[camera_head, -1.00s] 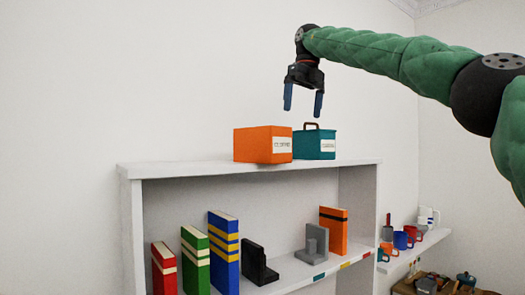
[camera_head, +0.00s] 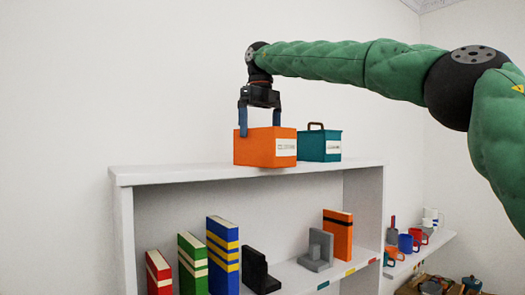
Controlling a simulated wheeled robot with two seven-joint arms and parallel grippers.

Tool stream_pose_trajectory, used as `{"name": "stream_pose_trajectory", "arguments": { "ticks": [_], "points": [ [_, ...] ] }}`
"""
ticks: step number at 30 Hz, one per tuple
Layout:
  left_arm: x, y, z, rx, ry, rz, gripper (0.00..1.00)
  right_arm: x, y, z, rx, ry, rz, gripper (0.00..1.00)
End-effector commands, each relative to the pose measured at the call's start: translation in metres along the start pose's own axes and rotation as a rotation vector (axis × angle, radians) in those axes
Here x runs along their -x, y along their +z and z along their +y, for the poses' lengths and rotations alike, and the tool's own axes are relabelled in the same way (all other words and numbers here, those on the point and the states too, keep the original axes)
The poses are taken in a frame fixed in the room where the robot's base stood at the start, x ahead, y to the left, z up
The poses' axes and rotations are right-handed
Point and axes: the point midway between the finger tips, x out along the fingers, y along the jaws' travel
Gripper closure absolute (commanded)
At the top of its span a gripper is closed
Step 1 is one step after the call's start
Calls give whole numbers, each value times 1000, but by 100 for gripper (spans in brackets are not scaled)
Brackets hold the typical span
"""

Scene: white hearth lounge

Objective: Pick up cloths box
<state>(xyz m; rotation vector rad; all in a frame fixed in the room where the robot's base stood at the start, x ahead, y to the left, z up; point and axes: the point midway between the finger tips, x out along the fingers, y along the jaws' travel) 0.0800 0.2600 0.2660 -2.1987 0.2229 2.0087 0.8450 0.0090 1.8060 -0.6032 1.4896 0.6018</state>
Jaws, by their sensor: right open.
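An orange box (camera_head: 265,147) with a white label stands on top of the white shelf unit. A teal box (camera_head: 320,146) with a brown handle and a pale label stands just right of it. The label print is too small to read surely, so I cannot tell which is the cloths box. My right gripper (camera_head: 259,122) points down over the orange box, open. One finger shows by its left edge; the other finger's tip is hidden at the box's top. I cannot tell whether they touch it. My left gripper is not in view.
The shelf unit (camera_head: 150,176) holds red, green, blue and orange books, with black and grey bookends. A lower shelf at right (camera_head: 425,249) carries several mugs. The shelf top left of the orange box is clear.

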Motion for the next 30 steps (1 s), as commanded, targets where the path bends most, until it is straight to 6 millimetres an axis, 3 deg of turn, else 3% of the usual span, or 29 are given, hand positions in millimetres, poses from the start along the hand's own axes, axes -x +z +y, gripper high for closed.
{"name": "stream_pose_trajectory", "arguments": {
  "ticks": [7,12,20,27,30],
  "points": [
    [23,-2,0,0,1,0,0,-23,-4,-4,-1,0,1,0],
    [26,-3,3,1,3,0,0,-36,-4,-4,-1,0,0,0],
    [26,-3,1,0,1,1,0,-38,-3,-4,-2,0,-2,0],
    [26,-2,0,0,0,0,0,-38,-3,-4,-2,0,-2,44],
    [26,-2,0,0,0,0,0,-38,-3,-4,-2,-1,-2,44]
  ]
}}
